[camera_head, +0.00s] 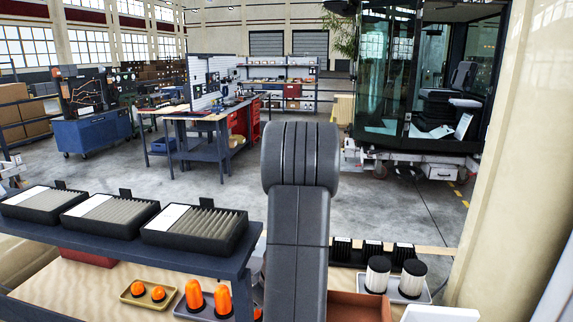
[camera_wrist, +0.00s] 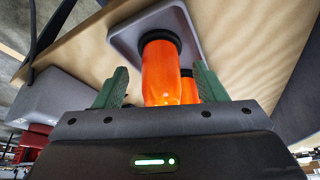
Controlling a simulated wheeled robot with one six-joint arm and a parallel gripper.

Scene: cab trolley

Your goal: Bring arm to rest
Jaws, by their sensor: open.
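My gripper (camera_wrist: 158,82) is open in the wrist view, with its two green fingers spread. A tall orange beacon (camera_wrist: 160,70) with a black base shows between the fingers, with gaps visible on both sides. I cannot tell whether it is within the jaws' depth or beyond them. A second orange beacon (camera_wrist: 190,88) is partly hidden behind it. The front beacon's base is on a grey tray (camera_wrist: 124,38). In the head view my arm rises in the middle, and my gripper is hidden there. Two tall orange beacons (camera_head: 194,296) stand on a tray at lower left.
Three black boxed filters (camera_head: 195,228) lie on the dark upper shelf (camera_head: 200,262) at left. Small orange domes (camera_head: 138,289) sit in a yellowish tray. White cylindrical filters (camera_head: 377,275) stand right of my arm. A cab (camera_head: 400,145) and workbench stand behind, with open floor between.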

